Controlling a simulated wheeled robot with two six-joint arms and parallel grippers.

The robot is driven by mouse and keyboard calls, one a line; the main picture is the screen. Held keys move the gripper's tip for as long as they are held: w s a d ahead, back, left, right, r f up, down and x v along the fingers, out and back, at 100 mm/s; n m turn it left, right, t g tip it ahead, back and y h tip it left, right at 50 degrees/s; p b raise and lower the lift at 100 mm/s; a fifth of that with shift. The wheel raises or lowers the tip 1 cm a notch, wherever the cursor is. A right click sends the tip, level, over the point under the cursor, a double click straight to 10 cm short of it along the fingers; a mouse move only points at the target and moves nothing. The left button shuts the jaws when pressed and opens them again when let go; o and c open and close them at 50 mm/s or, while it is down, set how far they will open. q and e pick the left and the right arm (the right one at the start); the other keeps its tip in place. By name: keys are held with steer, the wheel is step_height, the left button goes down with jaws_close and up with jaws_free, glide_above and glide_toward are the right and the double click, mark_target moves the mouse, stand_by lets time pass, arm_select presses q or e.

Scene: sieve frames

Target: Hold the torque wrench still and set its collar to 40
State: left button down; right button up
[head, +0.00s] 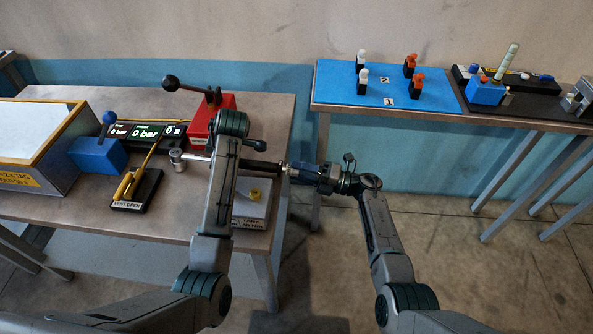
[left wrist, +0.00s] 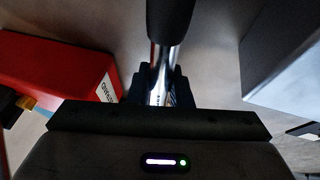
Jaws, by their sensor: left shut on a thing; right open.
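The torque wrench lies crosswise at the left table's right side. Its silver head (head: 178,158) points left and its dark handle (head: 268,164) points right, past the table edge. My left gripper (left wrist: 160,92) is shut on the wrench's shiny shaft (left wrist: 163,62), just by the black handle (left wrist: 170,18); in the head view my left arm hides this grip. My right gripper (head: 294,171) is open at the handle's right end, where the collar is. I cannot tell whether its fingers touch the collar. The scale is too small to read.
A red box (head: 212,117) with a black lever stands behind the wrench; it also shows in the left wrist view (left wrist: 60,65). A grey block (head: 252,203) with a yellow knob sits in front. A blue valve box (head: 97,154) and pressure display stand left. A blue mat (head: 390,90) lies on the right table.

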steer(key=s+d+f, duration=0.1)
steer(key=d, duration=0.9)
steer(key=shift+s+d+f, duration=0.2)
steer(key=shift+d, duration=0.1)
arm_select(q)
steer(key=c, duration=1.2)
jaws_free()
steer(key=shift+c, duration=0.2)
